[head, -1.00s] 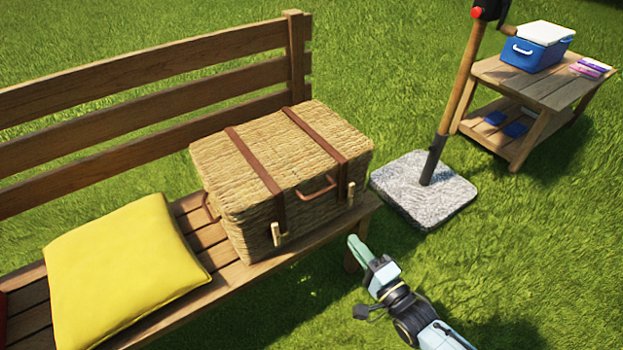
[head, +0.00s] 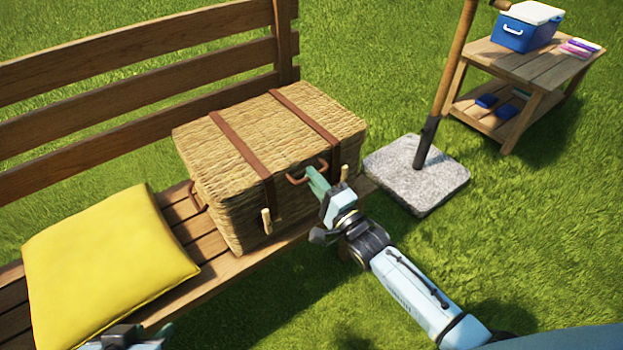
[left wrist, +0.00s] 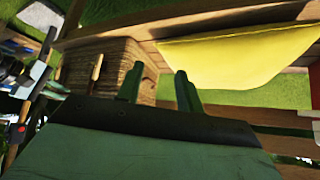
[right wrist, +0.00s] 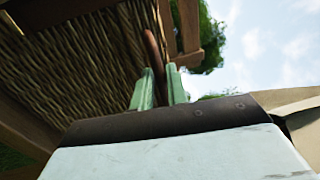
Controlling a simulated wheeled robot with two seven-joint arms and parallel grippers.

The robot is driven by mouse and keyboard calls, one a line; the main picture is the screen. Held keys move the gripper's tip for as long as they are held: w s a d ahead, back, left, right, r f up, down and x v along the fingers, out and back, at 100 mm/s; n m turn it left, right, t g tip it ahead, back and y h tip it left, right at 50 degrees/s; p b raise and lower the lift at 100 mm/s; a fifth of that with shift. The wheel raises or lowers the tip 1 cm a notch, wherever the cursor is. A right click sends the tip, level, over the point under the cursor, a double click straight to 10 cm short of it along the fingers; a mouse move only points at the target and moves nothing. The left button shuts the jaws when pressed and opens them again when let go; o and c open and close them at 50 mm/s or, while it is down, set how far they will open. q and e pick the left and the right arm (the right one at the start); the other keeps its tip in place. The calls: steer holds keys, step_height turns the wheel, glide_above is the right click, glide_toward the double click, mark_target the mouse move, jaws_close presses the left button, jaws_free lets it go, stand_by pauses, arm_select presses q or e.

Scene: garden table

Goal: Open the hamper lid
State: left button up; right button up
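The wicker hamper (head: 230,180) stands on the bench with its lid (head: 270,130) down. It has two brown leather straps, two pale toggles and a brown front handle (head: 295,180). My right gripper (head: 314,178) is at the handle's right part. In the right wrist view, the handle (right wrist: 152,50) passes between its fingers (right wrist: 160,85), which stand slightly apart; firm contact cannot be made out. My left gripper (head: 140,338) is at the bottom left edge of the head view, low in front of the bench. In the left wrist view its fingers (left wrist: 159,85) are apart and empty.
A yellow cushion (head: 105,260) lies on the bench (head: 187,220) left of the hamper. A stone base (head: 415,180) with a wooden pole stands to the right. Behind it, a small table (head: 520,70) holds a blue cooler (head: 525,32). Grass lies in front.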

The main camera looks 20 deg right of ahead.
steer(key=shift+w+a+r, duration=0.15)
steer(key=shift+w+a, duration=0.1)
steer(key=shift+w, duration=0.4)
jaws_close()
